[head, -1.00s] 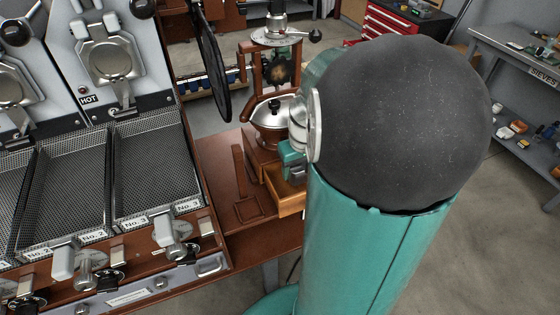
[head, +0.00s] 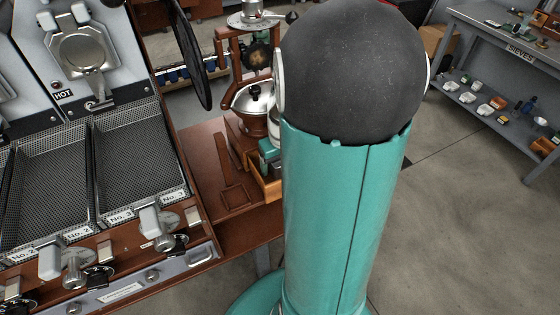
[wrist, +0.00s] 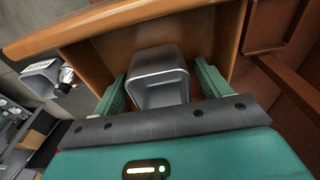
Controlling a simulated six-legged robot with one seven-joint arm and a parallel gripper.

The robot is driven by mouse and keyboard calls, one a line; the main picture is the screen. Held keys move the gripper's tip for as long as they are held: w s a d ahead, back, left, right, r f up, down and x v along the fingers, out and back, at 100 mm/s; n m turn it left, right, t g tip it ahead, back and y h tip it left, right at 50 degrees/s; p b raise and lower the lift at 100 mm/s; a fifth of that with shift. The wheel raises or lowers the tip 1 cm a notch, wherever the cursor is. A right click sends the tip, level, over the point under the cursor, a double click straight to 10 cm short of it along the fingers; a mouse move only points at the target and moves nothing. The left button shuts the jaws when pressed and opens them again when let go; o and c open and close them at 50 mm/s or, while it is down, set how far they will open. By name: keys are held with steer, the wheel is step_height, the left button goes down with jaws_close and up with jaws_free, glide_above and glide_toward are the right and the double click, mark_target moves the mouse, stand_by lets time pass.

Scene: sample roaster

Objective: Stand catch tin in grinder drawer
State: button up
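The catch tin (wrist: 158,58) is a grey, open box inside the wooden grinder drawer (wrist: 215,20) in the wrist view. Its hollow shows toward the camera; I cannot tell whether its base rests flat. My gripper (wrist: 160,88) has its two teal fingers on either side of the tin, with narrow gaps, so it looks open around it. In the head view the pulled-out drawer (head: 268,188) shows below the grinder (head: 252,108). My arm hides the tin and most of the gripper there.
The sample roaster with mesh trays (head: 140,150) stands at left. A wooden frame-like piece (head: 236,195) lies on the brown bench left of the drawer. A grey sieves table (head: 500,50) stands at far right. The floor at right is clear.

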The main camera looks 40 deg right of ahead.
step_height(320, 180, up, 12)
steer(key=s, duration=0.2)
steer(key=s+a+r+n+t, duration=0.1)
steer(key=s+a+r+t, duration=0.1)
steer(key=a, duration=0.9)
steer(key=s+a+r+n+t, duration=0.2)
steer(key=a+r, duration=0.3)
steer(key=a, duration=0.7)
steer(key=shift+a, duration=0.15)
steer(key=shift+r, duration=0.1)
